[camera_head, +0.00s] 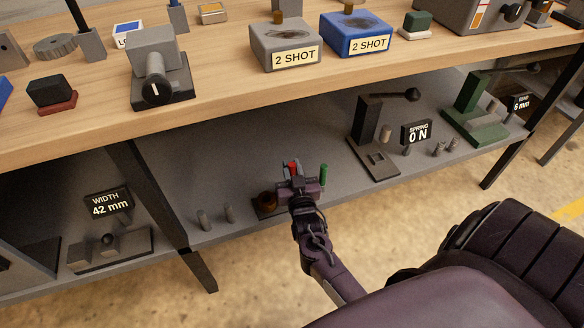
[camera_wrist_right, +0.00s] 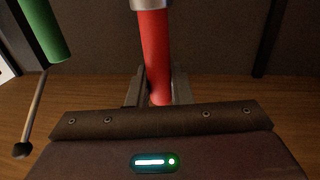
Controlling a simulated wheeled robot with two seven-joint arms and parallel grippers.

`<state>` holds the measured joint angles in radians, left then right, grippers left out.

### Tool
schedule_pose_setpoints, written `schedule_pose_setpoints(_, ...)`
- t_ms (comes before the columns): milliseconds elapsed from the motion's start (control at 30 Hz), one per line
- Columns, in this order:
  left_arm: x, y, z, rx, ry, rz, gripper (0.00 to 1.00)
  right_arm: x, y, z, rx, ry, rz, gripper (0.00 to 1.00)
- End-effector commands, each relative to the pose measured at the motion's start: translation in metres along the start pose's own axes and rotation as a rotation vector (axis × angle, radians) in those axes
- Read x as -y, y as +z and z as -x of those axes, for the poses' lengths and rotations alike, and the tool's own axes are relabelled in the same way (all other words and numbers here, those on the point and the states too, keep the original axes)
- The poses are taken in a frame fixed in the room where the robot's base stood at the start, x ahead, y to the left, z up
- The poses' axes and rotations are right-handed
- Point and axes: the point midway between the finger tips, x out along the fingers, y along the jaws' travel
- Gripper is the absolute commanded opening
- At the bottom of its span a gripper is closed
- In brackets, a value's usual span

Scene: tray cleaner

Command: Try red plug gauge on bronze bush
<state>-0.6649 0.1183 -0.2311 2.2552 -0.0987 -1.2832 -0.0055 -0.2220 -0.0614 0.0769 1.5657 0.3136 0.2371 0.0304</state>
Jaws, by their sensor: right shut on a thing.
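My right gripper (camera_head: 296,181) is over the lower grey shelf and is shut on the red plug gauge (camera_head: 292,167). In the right wrist view the red gauge (camera_wrist_right: 157,55) stands between the two fingers (camera_wrist_right: 158,92), with a silvery end at the top edge. A brown bush (camera_head: 267,200), which looks like the bronze bush, sits on a dark base just left of the gripper. The gauge appears apart from it. A green gauge (camera_head: 323,174) stands upright just right of the gripper; it also shows in the wrist view (camera_wrist_right: 45,30). My left gripper is not in view.
Two grey pegs (camera_head: 216,216) stand left of the bush. A spring tester (camera_head: 371,140) marked 0 N stands to the right, and a width gauge (camera_head: 108,248) reading 42 mm is far left. The wooden bench top (camera_head: 215,90) overhangs the shelf; a table leg (camera_head: 150,190) stands left.

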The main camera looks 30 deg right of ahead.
Motion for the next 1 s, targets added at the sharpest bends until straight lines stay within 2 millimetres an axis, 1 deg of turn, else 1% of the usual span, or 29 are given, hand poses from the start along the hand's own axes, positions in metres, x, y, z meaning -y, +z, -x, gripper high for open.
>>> schedule_pose_setpoints(1000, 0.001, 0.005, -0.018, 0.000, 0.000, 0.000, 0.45, 0.000, 0.026, 0.000, -0.002, 0.000, -0.001, 0.00)
